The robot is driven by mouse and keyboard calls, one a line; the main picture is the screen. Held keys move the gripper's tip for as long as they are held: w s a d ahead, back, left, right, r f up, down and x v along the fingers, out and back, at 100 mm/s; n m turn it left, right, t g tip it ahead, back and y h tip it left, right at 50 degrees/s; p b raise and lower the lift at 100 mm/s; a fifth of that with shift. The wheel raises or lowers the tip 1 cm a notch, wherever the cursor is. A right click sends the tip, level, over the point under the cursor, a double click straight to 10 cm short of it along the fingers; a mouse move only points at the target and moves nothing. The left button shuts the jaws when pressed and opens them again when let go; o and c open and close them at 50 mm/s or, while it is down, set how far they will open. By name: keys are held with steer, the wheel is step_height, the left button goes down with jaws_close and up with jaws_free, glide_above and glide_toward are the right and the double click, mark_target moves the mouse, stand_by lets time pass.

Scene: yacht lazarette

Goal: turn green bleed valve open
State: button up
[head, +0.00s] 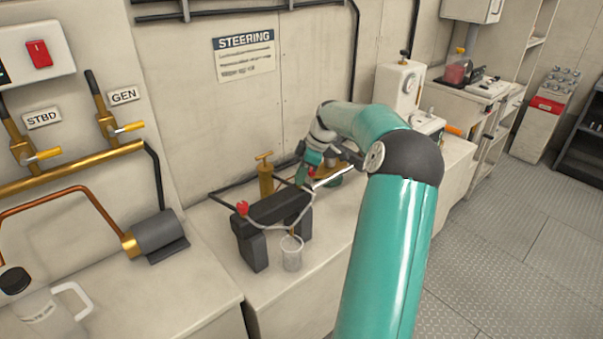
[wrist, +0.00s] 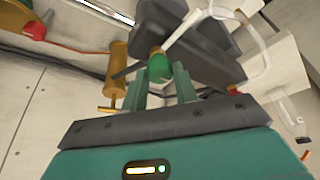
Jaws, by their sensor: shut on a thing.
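The green bleed valve (wrist: 160,68) is a rounded green knob on the dark cylinder block (wrist: 185,22), shown upside down in the wrist view. My gripper (wrist: 161,80) has one teal finger on each side of the knob and is shut on it. In the head view the block (head: 275,208) stands on the pale bench, and my gripper (head: 312,172) reaches its far right end. My wrist and fingers hide most of the green valve there. A red valve (head: 242,207) sits on the block's left end, away from my gripper.
A clear cup (head: 291,254) stands before the block, with a clear tube (wrist: 262,45) looping nearby. A brass hand pump (head: 265,175) stands behind the block. A white jug (head: 45,312) is at lower left. The floor (head: 490,240) at right is clear.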

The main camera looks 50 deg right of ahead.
steer(key=o, duration=1)
steer(key=shift+c, duration=0.2)
steer(key=v, duration=1.4)
steer(key=shift+w, duration=0.1)
